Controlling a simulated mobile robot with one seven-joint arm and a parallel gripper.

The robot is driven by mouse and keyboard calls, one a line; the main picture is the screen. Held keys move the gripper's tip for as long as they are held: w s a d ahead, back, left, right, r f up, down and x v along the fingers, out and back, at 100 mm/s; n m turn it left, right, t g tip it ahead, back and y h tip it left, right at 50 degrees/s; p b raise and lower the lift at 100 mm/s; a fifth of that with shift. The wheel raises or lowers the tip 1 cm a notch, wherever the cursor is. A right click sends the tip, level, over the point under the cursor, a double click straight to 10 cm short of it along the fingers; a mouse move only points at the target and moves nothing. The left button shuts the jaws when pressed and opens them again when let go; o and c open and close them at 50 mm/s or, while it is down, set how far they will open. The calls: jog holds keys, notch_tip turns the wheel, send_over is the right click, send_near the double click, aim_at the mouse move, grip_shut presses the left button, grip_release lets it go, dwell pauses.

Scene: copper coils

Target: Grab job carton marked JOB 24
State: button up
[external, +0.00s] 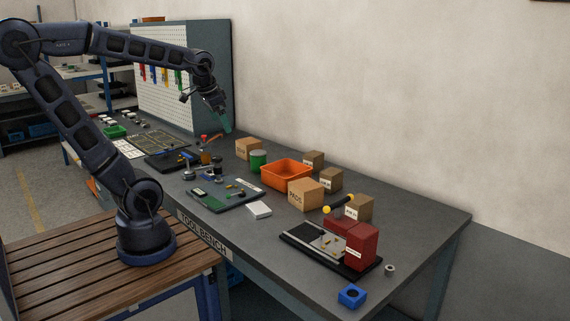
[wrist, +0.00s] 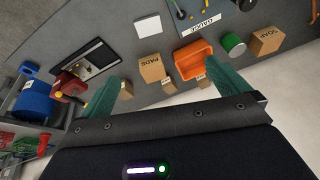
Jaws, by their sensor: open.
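Three small brown cartons with white labels stand behind the orange bin and the PADS box: a far one (external: 315,157), a middle one (external: 331,178) and a near one (external: 360,205). Their label print is too small to read, so I cannot tell which is JOB 24. In the wrist view small cartons show at the left (wrist: 126,89), centre (wrist: 168,85) and right (wrist: 203,82), partly hidden by my gripper. My gripper (external: 223,121) is open and empty, high above the bench near the pegboard, well apart from the cartons. Its teal fingers frame the wrist view (wrist: 164,70).
The orange bin (external: 287,173), PADS box (external: 306,194), SOAP box (external: 248,147) and green can (external: 258,161) stand close to the cartons. Red blocks (external: 361,246) and a yellow-ended tool (external: 338,205) crowd the near carton. The bench's right rear is clear.

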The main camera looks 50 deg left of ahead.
jog(key=w+d+f+m, duration=0.2)
jog(key=w+d+m, duration=0.25)
jog(key=w, duration=0.65)
jog(key=m+g+h, duration=0.4)
jog(key=m+h, duration=0.1)
jog(key=m, duration=0.7)
send_over(357, 198)
jog(key=a, duration=0.3)
notch_tip(357, 198, down, 23)
jog(key=shift+n, duration=0.25)
jog(key=x, duration=0.6)
jog(key=shift+d, duration=0.2)
jog(key=shift+x, duration=2.3)
jog(key=shift+w+d+r, duration=0.1)
jog(key=shift+w+d, duration=0.05)
jog(key=shift+c, duration=0.4)
